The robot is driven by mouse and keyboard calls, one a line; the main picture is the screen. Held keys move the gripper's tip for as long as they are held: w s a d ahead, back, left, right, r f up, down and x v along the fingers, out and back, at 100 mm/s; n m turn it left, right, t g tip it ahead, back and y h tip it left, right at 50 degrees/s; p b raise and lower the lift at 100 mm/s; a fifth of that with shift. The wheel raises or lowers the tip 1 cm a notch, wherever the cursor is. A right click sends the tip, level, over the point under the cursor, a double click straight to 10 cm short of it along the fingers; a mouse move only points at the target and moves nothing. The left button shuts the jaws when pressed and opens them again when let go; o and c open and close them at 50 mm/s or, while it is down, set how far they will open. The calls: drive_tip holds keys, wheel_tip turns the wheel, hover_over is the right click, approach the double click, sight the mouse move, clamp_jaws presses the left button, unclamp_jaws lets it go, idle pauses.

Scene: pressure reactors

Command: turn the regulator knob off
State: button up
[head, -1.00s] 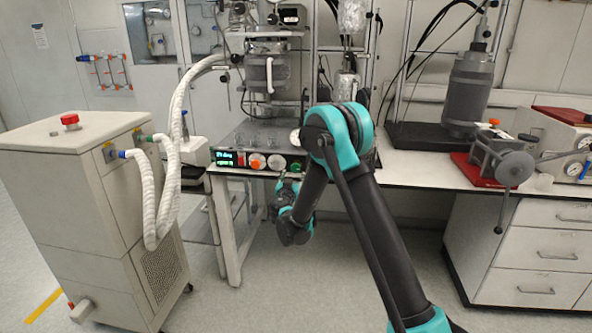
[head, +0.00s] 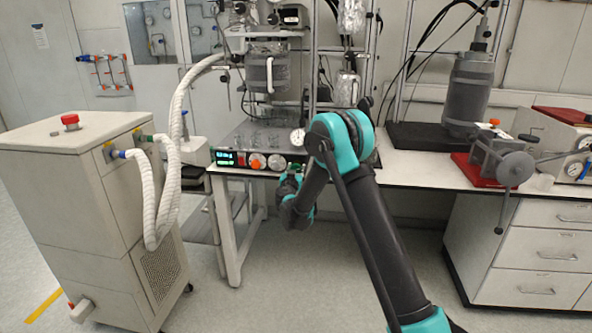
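The control unit (head: 222,171) stands at the bench's front edge and carries a green-lit display (head: 226,158) and a row of round knobs. Which one is the regulator knob I cannot tell. My gripper (head: 292,172) is at the right end of the panel, in front of the spot where a green knob sits, and largely hides it. The gripper is small and partly hidden by my wrist, so its fingers and any contact are unclear.
Small glassware (head: 258,139) and a round gauge (head: 297,137) are above the panel. A beige cabinet (head: 85,215) with white hoses is at the left. Open floor lies before the bench.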

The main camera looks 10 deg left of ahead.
drive_tip(key=c, duration=0.7)
